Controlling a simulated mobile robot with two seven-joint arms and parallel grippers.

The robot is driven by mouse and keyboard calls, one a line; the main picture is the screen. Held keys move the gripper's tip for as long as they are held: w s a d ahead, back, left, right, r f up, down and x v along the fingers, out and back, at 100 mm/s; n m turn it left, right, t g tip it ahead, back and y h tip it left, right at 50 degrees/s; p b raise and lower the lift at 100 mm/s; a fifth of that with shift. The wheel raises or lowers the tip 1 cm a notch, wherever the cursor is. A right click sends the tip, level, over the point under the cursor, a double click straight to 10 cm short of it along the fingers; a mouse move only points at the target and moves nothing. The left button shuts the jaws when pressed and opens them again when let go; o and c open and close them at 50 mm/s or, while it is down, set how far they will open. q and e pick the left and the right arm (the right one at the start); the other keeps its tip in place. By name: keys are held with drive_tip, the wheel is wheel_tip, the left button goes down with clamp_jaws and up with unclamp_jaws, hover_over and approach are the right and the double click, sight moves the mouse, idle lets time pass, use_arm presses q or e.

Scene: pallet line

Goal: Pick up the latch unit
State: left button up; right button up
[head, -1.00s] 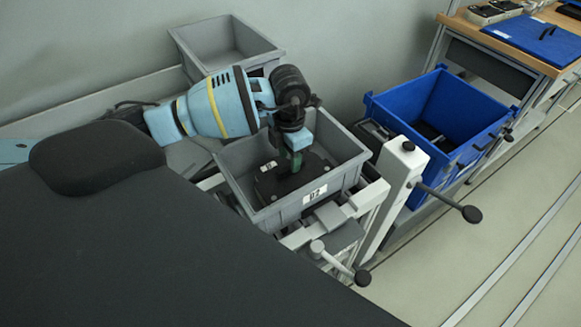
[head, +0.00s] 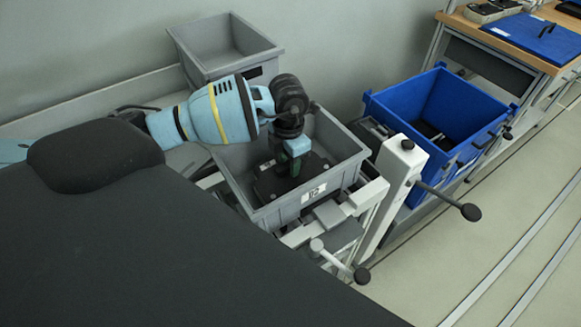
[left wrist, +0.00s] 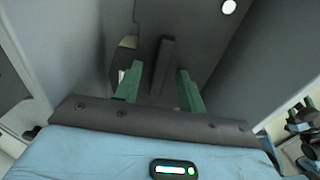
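The latch unit (head: 265,187) looks like a flat dark piece on the floor of a grey bin (head: 339,174) with a white label on its front. In the left wrist view, a dark upright bar (left wrist: 163,66) stands out from a dark surface, probably the unit's grip. My left gripper (head: 292,167) points down into the bin, over the dark piece. In the left wrist view its green fingers (left wrist: 158,78) are apart, with the bar between their tips and gaps visible on both sides. The gripper hides part of the unit in the head view. My right gripper is not seen.
A second grey bin (head: 240,62) stands behind, against the wall. A blue crate (head: 405,110) with dark contents stands to the right. A white post with a black-knobbed lever (head: 470,212) rises between them. The bin walls rise close around the gripper.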

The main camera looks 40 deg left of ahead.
sight(289, 165)
use_arm(q)
clamp_jaws()
idle(0.3)
drive_tip(key=shift+r, duration=0.1)
wheel_tip(289, 165, up, 10)
drive_tip(key=shift+r, duration=0.2)
idle(0.6)
